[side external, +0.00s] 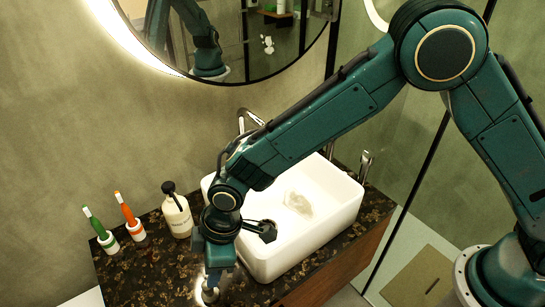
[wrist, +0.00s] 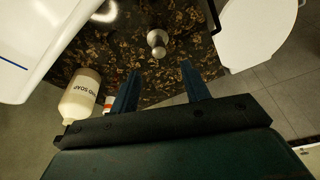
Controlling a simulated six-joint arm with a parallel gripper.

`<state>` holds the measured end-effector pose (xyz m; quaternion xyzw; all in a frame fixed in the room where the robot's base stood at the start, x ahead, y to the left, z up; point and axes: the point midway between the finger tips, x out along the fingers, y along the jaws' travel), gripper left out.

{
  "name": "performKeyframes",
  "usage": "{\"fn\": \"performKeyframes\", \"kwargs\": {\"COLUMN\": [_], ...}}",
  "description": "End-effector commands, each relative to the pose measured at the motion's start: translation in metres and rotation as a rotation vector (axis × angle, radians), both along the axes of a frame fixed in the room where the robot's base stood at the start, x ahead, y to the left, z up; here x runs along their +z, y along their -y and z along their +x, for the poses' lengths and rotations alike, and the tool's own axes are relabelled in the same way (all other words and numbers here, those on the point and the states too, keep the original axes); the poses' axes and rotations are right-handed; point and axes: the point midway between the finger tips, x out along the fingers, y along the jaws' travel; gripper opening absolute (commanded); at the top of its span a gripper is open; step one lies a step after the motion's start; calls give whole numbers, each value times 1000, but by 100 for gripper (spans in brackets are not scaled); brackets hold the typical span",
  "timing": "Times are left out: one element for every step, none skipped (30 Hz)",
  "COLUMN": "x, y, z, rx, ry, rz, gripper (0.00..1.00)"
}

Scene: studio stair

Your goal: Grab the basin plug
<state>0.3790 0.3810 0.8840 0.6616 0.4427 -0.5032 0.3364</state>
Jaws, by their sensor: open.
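The basin plug appears to be the small metallic, knob-topped piece (wrist: 157,42) on the dark speckled counter in the wrist view. In the side view a shiny piece (side external: 210,292), apparently the same one, shows at the counter's front, partly hidden by my gripper (side external: 212,278). In the wrist view my gripper (wrist: 161,68) is open, its two blue fingers apart and nothing between them. The plug lies just beyond the fingertips, roughly in line with the gap. In the side view the fingers are hard to make out.
The white basin (side external: 305,240) stands right of my gripper, with a clear crumpled thing (side external: 298,204) inside. A tap (side external: 246,119) is behind.

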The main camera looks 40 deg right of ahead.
Motion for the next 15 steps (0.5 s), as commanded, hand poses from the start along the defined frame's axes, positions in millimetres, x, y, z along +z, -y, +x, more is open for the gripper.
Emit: {"fn": "performKeyframes", "kwargs": {"x": [-8, -12, -17, -21, -24, -28, -31, -34, -37, -39, -40, -41, -42, -42, -43], "y": [-2, -3, -4, -5, -6, -7, -8, -8, -9, -9, -10, -10, -11, -11, -11], "z": [0, 1, 1, 2, 2, 3, 3, 3, 4, 4, 4, 4, 5, 5, 5], "rx": [0, 0, 0, 0, 0, 0, 0, 0, -1, -1, -1, -1, -1, -1, -1], "ry": [-2, -2, -2, -2, -1, 0, 0, 0, -1, -1, -1, 1, 1, 1, 1], "rz": [-1, -1, -2, -1, -2, -1, -1, -1, -1, -1, -1, 0, 0, 0, 1], "gripper": [46, 46, 46, 46, 46, 46, 46, 46, 46, 46, 46, 46, 46, 46, 46]}}
